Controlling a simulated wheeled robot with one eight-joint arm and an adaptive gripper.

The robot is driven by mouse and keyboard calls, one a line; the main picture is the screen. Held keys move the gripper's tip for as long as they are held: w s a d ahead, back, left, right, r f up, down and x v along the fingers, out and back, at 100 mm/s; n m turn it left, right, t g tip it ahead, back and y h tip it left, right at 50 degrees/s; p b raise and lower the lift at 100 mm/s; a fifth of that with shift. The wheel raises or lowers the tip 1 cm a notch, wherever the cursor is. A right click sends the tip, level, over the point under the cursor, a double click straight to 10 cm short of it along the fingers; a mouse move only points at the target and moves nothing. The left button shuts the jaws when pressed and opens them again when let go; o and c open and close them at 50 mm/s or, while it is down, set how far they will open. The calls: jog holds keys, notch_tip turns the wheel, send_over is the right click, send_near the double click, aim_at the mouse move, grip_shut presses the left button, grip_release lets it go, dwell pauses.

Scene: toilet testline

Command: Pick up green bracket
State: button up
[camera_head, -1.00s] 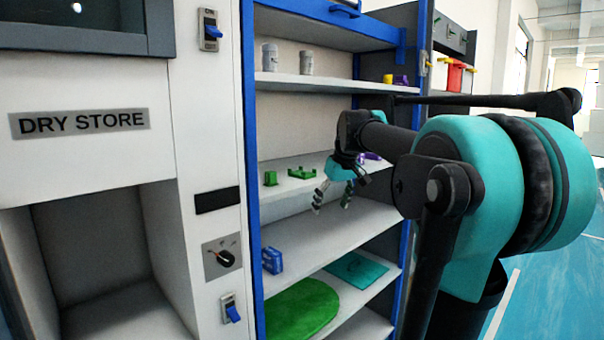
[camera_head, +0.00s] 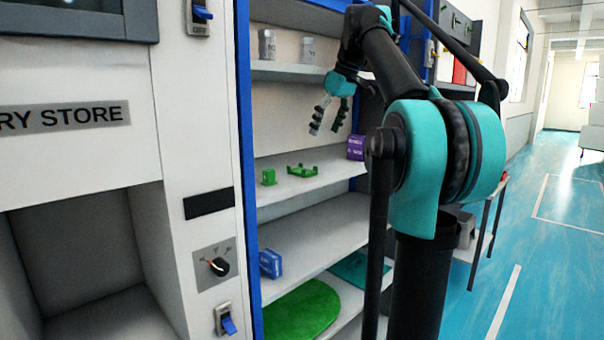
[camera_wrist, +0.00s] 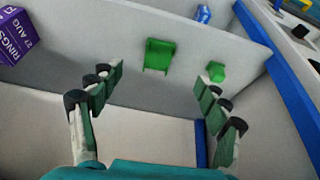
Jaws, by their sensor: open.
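The green bracket (camera_head: 302,170) is a low piece with raised ends, on the middle shelf (camera_head: 300,198) of the open cabinet. In the wrist view the bracket (camera_wrist: 158,56) lies just beyond and between the two fingertips. A smaller green block (camera_head: 268,177) stands to its left in the head view, and to its right in the wrist view (camera_wrist: 217,72). My gripper (camera_head: 328,117) is open and empty, above the shelf and apart from the bracket. Both fingers also show in the wrist view (camera_wrist: 158,82).
A purple box (camera_head: 355,148) stands right of the bracket on the same shelf. The upper shelf (camera_head: 285,70) holds grey containers. Below are a blue box (camera_head: 270,263) and a round green mat (camera_head: 303,308). A blue cabinet post (camera_head: 245,160) borders the left side.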

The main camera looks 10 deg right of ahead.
aim_at(310, 172)
jog(key=x, duration=1.3)
jog(key=shift+s, duration=0.1)
jog(key=shift+c, duration=0.3)
jog(key=shift+r, duration=0.1)
jog(key=c, duration=1.2)
